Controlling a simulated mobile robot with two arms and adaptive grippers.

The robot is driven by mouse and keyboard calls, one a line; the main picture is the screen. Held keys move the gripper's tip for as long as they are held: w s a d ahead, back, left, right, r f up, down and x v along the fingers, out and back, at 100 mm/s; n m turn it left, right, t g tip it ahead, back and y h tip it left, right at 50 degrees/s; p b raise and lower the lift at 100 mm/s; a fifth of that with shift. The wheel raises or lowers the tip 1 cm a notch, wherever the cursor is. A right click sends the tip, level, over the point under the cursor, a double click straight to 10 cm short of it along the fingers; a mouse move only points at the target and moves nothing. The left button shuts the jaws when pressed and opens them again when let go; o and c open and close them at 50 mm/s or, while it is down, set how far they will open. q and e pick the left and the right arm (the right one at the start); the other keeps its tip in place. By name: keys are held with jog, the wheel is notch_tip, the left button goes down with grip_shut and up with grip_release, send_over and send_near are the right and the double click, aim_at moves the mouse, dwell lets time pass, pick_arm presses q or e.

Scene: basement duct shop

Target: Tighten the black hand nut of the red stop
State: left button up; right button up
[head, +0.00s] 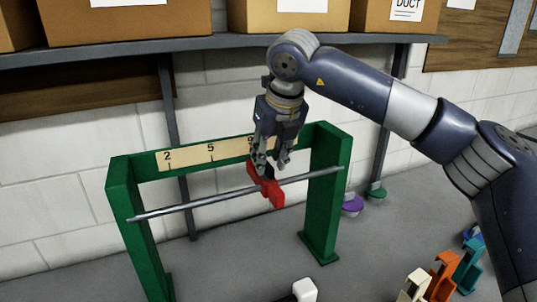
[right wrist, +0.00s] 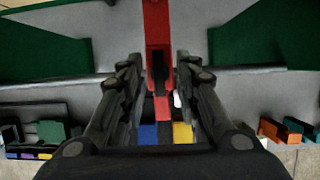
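The red stop (head: 270,191) sits on a grey rod (head: 200,202) that spans a green frame (head: 325,195). Its black hand nut (head: 268,171) is on its upper side, partly hidden by the fingers. My right gripper (head: 271,165) points down from above at the nut. In the right wrist view, the red stop (right wrist: 157,22) is at top centre, with the dark nut (right wrist: 158,66) below it. The right gripper's fingers (right wrist: 158,68) stand apart on either side of the nut, with narrow gaps visible. My left gripper is in neither view.
A numbered scale (head: 205,153) runs along the frame's top bar, behind the rod. A shelf with cardboard boxes (head: 295,14) is above. Orange (head: 441,275) and teal (head: 468,263) brackets stand at lower right. A purple object (head: 352,205) lies beyond the right post.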

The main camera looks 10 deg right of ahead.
jog(key=shift+w+a+f, duration=0.1)
jog(key=shift+w+f, duration=0.05)
jog(key=shift+f, duration=0.45)
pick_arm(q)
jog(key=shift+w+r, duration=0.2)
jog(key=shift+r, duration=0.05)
pick_arm(e)
grip_shut()
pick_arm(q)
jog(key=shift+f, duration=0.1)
